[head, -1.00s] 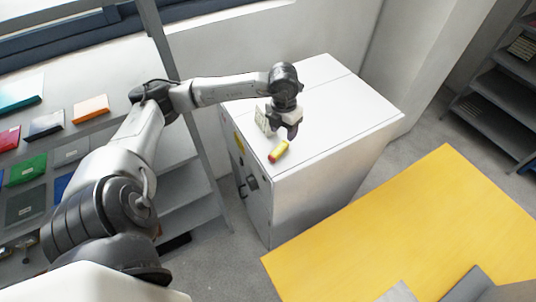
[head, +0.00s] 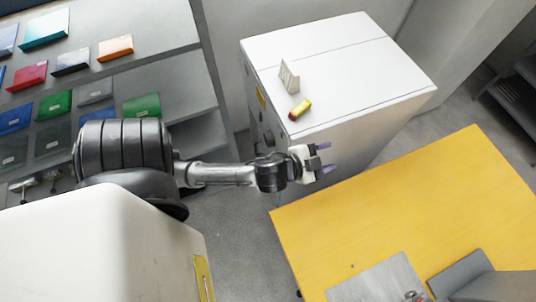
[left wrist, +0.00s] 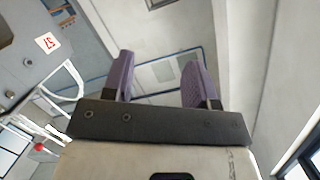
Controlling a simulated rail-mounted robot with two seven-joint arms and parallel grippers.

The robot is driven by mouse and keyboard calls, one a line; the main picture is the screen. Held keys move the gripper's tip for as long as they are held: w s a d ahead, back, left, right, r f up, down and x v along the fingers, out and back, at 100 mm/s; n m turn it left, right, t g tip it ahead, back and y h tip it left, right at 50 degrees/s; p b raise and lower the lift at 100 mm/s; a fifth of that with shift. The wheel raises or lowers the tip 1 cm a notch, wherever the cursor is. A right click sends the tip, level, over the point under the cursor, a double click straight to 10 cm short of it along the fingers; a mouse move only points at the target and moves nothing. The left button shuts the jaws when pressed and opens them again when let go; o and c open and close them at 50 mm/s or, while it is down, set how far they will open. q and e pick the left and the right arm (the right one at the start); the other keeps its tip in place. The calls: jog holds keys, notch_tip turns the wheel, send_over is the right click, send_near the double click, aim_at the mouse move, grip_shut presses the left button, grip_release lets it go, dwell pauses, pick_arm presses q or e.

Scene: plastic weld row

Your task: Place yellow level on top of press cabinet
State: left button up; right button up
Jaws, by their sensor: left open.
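The yellow level (head: 300,109), a short yellow bar with a red end, lies on the white top of the press cabinet (head: 345,75), close to its front left edge. My left gripper (head: 326,160) is open and empty, apart from the level, in front of the cabinet and below its top in the head view. Its two purple-padded fingers also show in the left wrist view (left wrist: 160,82) with nothing between them. My right gripper is not in view.
A small pale upright block (head: 289,77) stands on the cabinet just behind the level. A yellow table (head: 420,200) is at the right. A grey shelf (head: 175,75) with several coloured binders stands at the left. Grey floor lies between.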

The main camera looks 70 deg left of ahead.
pick_arm(q)
jog(key=s+d+f+n+g+h, duration=0.1)
jog(key=s+d+f+g, duration=0.2)
jog(key=s, duration=0.6)
jog(key=s+d+f+n+g, duration=0.2)
jog(key=s+d+f+g, duration=0.1)
jog(key=s+f+g, duration=0.5)
jog(key=shift+s+g+h, duration=0.4)
notch_tip(320, 180, up, 8)
jog(key=p, duration=0.8)
